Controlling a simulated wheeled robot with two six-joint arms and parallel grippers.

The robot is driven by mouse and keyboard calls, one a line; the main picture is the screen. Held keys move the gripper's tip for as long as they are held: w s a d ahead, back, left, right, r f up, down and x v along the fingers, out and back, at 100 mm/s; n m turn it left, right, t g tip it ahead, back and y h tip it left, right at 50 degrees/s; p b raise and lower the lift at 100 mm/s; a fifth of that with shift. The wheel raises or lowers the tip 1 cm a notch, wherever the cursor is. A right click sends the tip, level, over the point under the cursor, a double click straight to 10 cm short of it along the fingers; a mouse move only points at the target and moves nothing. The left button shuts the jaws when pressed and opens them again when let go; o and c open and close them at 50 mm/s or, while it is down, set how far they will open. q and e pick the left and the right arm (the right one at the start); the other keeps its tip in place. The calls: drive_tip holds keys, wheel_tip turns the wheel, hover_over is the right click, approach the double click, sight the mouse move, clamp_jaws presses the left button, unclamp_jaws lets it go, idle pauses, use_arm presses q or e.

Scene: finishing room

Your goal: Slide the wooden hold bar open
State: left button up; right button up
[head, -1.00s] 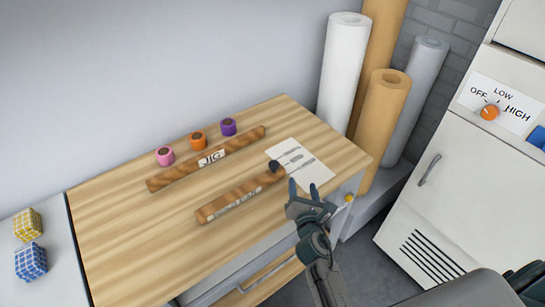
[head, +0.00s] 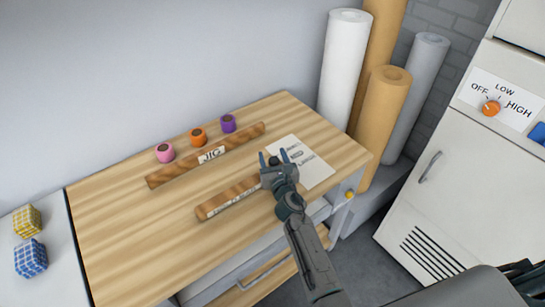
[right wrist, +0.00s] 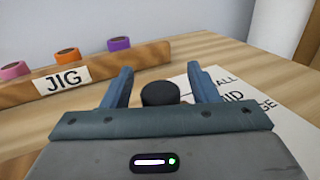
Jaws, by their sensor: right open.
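The wooden hold bar (head: 225,201) lies on the bench top in front of the JIG bar, with a pale label along its front side. Its right end is hidden behind my right gripper in the head view. A dark round knob (right wrist: 160,93) shows in the right wrist view, standing between the two blue fingers. My right gripper (head: 273,158) is open, with its fingers on either side of the knob and a gap on both sides. I cannot tell whether either finger touches it. My left gripper is not in view.
The JIG bar (head: 165,176) lies behind, with pink (head: 165,152), orange (head: 198,137) and purple (head: 228,123) rolls beyond it. A printed sheet (head: 314,171) lies right of the gripper. Tall rolls (head: 344,70) stand past the bench's right end. The bench's left part is clear.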

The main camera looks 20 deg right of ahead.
drive_tip(key=shift+w, duration=0.25)
clamp_jaws()
drive_tip(key=shift+s+d, duration=0.15)
drive_tip(key=shift+s, duration=0.2)
drive_tip(key=s+d, duration=0.1)
drive_tip(key=s, duration=0.2)
drive_tip(key=s+d, duration=0.1)
drive_tip(key=s, duration=0.3)
drive_tip(key=s+d+p, duration=0.1)
drive_tip(key=s+d, duration=0.1)
drive_tip(key=s, duration=0.2)
drive_tip(key=shift+s, duration=0.1)
drive_tip(key=shift+f, duration=0.1)
